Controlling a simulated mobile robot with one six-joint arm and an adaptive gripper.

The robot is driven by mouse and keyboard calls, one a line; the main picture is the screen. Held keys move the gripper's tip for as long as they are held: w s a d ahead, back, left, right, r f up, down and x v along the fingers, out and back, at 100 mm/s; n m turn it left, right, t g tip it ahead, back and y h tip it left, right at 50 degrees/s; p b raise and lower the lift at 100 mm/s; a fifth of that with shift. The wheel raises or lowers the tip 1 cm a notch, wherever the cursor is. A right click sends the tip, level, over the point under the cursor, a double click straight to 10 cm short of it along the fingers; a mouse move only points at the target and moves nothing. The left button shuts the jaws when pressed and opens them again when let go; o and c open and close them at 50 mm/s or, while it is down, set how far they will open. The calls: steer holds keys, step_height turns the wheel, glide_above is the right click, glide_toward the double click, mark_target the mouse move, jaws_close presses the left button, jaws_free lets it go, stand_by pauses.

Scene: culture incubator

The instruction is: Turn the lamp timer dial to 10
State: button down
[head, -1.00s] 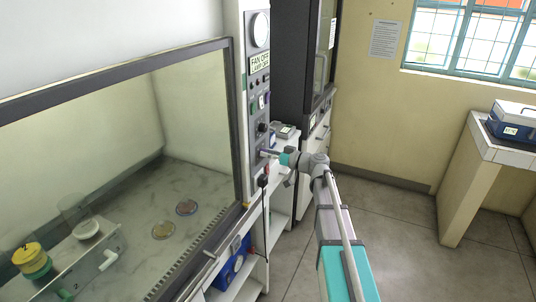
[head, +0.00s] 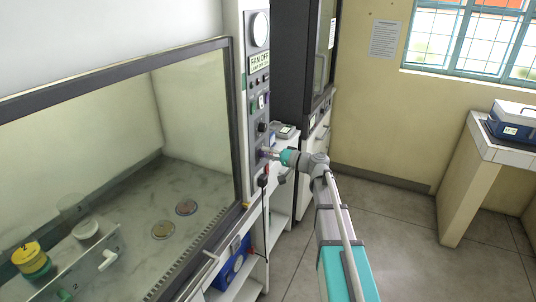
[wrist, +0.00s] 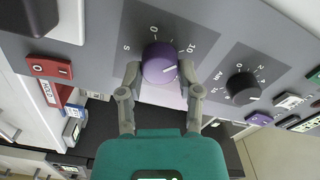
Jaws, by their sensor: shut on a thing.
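The purple dial (wrist: 160,62) is on the grey panel in the wrist view, with the marks 5, 0 and 10 around it. Its white pointer line looks turned to the right side, below the 10; the exact reading is hard to tell. My gripper (wrist: 160,74) has one finger on each side of the dial and is shut on it. In the head view my gripper (head: 271,154) reaches the lower part of the control panel (head: 256,88) from the right. The dial is small there and partly hidden by the fingers.
A black dial (wrist: 242,87) with its own scale sits right of the purple one. A red rocker switch (wrist: 50,68) is to the left. The glass-fronted cabinet (head: 118,62) is left of the panel, with dishes (head: 163,230) inside. Open floor (head: 400,220) lies to the right.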

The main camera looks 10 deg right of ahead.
steer(key=shift+m, duration=0.8)
steer(key=shift+c, duration=1.4)
jaws_free()
steer(key=v, duration=1.2)
steer(key=shift+w, duration=0.1)
